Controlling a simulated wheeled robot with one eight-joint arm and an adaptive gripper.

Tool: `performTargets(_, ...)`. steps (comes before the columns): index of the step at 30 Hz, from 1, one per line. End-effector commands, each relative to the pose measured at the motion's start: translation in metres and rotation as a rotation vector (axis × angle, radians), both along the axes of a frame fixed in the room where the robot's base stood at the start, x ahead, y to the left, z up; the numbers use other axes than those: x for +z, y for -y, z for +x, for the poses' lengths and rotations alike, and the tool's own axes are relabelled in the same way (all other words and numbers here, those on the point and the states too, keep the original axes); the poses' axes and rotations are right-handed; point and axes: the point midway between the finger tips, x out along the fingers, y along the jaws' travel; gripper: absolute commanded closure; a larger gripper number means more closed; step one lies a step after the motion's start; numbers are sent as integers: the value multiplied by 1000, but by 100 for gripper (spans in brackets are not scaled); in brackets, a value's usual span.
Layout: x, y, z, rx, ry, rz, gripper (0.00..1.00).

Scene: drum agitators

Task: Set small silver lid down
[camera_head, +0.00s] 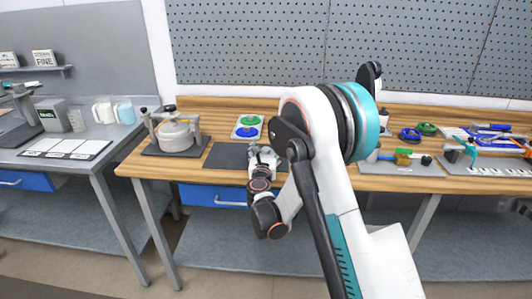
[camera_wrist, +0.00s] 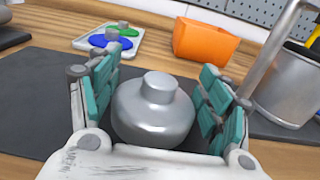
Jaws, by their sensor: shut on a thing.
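The small silver lid (camera_wrist: 153,112) is a round, shiny grey dome with a short knob on top. It sits between the teal-padded fingers of my gripper (camera_wrist: 157,97) in the wrist view. My gripper is shut on it, with the pads at its left and right sides. The dark mat (camera_wrist: 35,105) lies behind and to the left of the lid. The lid's underside is hidden, so I cannot tell whether it touches the surface. In the head view my gripper (camera_head: 263,158) is over the wooden bench by the dark mat (camera_head: 228,156), and the lid is hard to make out.
A white tray with green and blue discs (camera_wrist: 108,40) stands behind the mat. An orange bin (camera_wrist: 205,42) and a grey metal pot (camera_wrist: 288,88) stand to the right. A drum device (camera_head: 176,134) is at the bench's left end.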

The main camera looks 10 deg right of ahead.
Motion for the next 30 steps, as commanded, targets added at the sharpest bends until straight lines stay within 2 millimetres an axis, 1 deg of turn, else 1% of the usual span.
performTargets(7,-1,0,0,0,0,-1,72)
performTargets(8,-2,0,0,0,0,0,26)
performTargets(9,-1,0,0,0,0,0,17)
performTargets(10,-1,0,0,0,0,0,10)
performTargets(11,-1,0,0,0,0,0,8)
performTargets(21,-1,0,0,0,0,0,8)
performTargets(24,2,0,0,0,0,0,8)
performTargets(26,2,-2,-5,1,0,0,8)
performTargets(29,3,-7,-18,2,0,0,8)
performTargets(30,4,-9,-25,2,0,0,8)
